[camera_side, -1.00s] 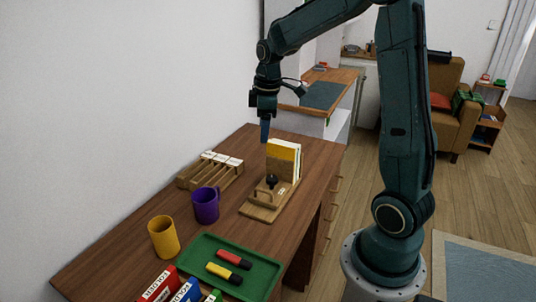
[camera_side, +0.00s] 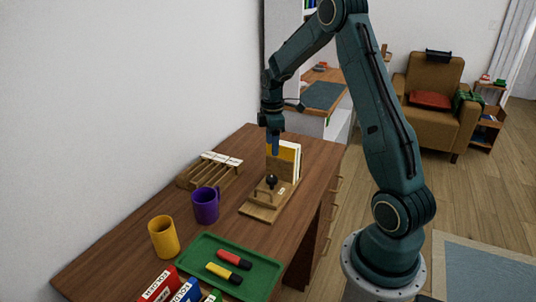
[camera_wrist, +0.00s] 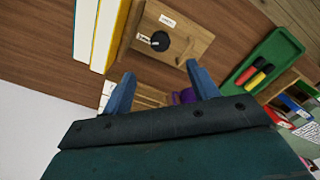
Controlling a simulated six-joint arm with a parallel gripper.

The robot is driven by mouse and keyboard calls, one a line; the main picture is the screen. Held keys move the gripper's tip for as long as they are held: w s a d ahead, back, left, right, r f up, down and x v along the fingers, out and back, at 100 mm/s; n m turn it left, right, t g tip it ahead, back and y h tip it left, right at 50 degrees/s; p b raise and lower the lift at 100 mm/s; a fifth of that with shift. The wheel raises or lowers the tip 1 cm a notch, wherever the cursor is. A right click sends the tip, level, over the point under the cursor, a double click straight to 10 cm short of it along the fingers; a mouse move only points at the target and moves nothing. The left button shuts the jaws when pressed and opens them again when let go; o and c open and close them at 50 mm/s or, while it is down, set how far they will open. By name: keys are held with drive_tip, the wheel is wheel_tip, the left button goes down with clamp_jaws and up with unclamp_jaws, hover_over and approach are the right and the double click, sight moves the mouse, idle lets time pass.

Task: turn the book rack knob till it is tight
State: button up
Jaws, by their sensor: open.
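The book rack (camera_side: 262,212) is a light wooden stand on the desk, with upright books (camera_side: 287,150) at its far end. Its black round knob (camera_side: 271,181) stands on the rack in front of the books. In the wrist view the knob (camera_wrist: 160,41) shows beyond the fingertips, beside a small white label, and the rack base (camera_wrist: 193,38) lies around it. My gripper (camera_side: 272,147) points down above the rack, near the books, higher than the knob and apart from it. In the wrist view my gripper (camera_wrist: 161,82) has two blue fingers spread wide with nothing between them.
A purple mug (camera_side: 205,206) and a slotted wooden holder (camera_side: 210,170) stand left of the rack. A yellow mug (camera_side: 163,238) and a green tray (camera_side: 262,284) with red and yellow markers are at the near end. The far desk top is clear.

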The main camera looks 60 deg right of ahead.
sight(272, 178)
wheel_tip(272, 178, down, 13)
drive_tip(key=shift+f, duration=0.15)
idle(0.5)
drive_tip(key=c, duration=1)
